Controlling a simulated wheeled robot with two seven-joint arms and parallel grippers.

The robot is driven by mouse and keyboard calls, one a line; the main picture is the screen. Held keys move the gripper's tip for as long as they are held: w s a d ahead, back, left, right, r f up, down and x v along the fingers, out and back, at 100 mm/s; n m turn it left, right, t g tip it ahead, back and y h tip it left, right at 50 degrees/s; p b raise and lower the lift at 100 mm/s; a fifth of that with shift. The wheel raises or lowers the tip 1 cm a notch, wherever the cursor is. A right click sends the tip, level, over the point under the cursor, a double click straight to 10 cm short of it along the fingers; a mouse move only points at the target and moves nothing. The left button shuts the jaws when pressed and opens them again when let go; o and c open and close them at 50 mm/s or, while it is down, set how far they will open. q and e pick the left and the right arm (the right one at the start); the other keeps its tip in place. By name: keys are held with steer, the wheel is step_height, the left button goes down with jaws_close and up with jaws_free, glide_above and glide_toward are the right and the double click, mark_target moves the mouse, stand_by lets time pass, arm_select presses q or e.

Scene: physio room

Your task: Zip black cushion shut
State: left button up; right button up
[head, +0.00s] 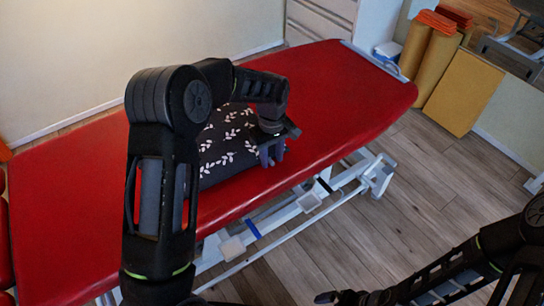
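The black cushion (222,150) with a white leaf pattern lies on the red treatment table, near its front edge. My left arm crosses in front of it and hides its left part. My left gripper (272,152) is at the cushion's right end, pointing down, close to or touching it. Its fingertips are small and dark here, so I cannot tell whether they are open or shut on anything. The zip and its pull cannot be made out. My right gripper (345,297) is at the bottom edge, away from the cushion and partly cut off.
The red treatment table (345,90) is bare to the right of the cushion. Its white metal frame (310,200) shows below the front edge. Rolled orange mats (436,62) and a yellow board (463,92) stand at the back right. The wooden floor at right is clear.

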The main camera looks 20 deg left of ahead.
mark_target(272, 161)
arm_select(q)
step_height(272, 161, up, 8)
steer(key=shift+f, duration=0.15)
steer(key=shift+f, duration=0.1)
stand_by(0.5)
